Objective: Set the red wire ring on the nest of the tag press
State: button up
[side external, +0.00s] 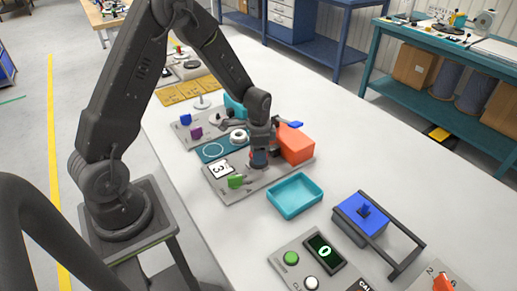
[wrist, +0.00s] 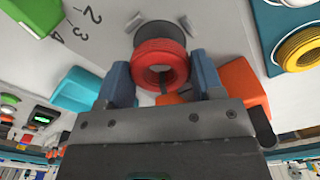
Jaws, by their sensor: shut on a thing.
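My gripper (wrist: 160,80) is shut on the red wire ring (wrist: 160,47), which sits between its two blue fingertips. Just beyond the ring in the wrist view is a dark round seat (wrist: 160,28), apparently the nest, on the grey plate of the tag press. The ring overlaps it in the picture; I cannot tell whether they touch. In the side view my gripper (side external: 259,158) is low over the press plate (side external: 240,190), beside the orange block (side external: 296,144). The ring is mostly hidden there.
A green block (side external: 236,181) and a number dial (side external: 219,169) are on the press plate. A teal tray (side external: 294,208) stands in front. A teal board (wrist: 262,20) carrying a yellow ring (wrist: 302,48) lies alongside. A blue block with a dark frame (side external: 362,220) is to the right.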

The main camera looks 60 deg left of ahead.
jog(key=shift+f, duration=0.2)
jog(key=shift+f, duration=0.8)
jog(key=o, duration=1)
notch_tip(320, 180, up, 8)
